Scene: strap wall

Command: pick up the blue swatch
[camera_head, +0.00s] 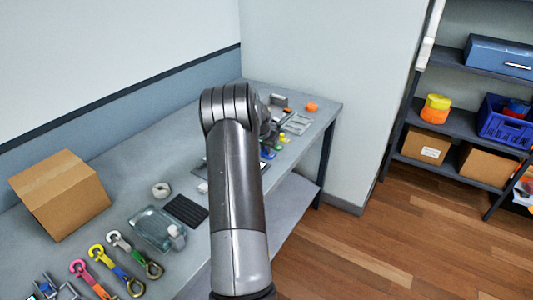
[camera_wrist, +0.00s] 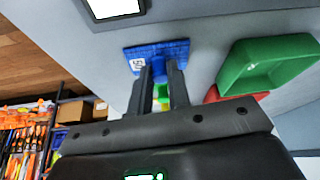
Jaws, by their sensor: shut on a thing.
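The blue swatch (camera_wrist: 168,50) is a flat, textured blue piece with a small white printed label on its left side, in the wrist view. My gripper (camera_wrist: 160,68) has its two dark fingertips at the swatch's lower edge, shut on it with a narrow gap between the fingers. I cannot tell whether the swatch touches the grey table. In the head view a small blue patch (camera_head: 267,154) shows beside my arm, which hides most of the area around the gripper.
A green tray (camera_wrist: 268,65) lies right of the swatch, with a red thing (camera_wrist: 225,94) near it. A white panel with a dark frame (camera_wrist: 115,8) is above left. On the table (camera_head: 140,130) stand a cardboard box (camera_head: 60,195), a clear tray (camera_head: 155,228) and several coloured straps.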

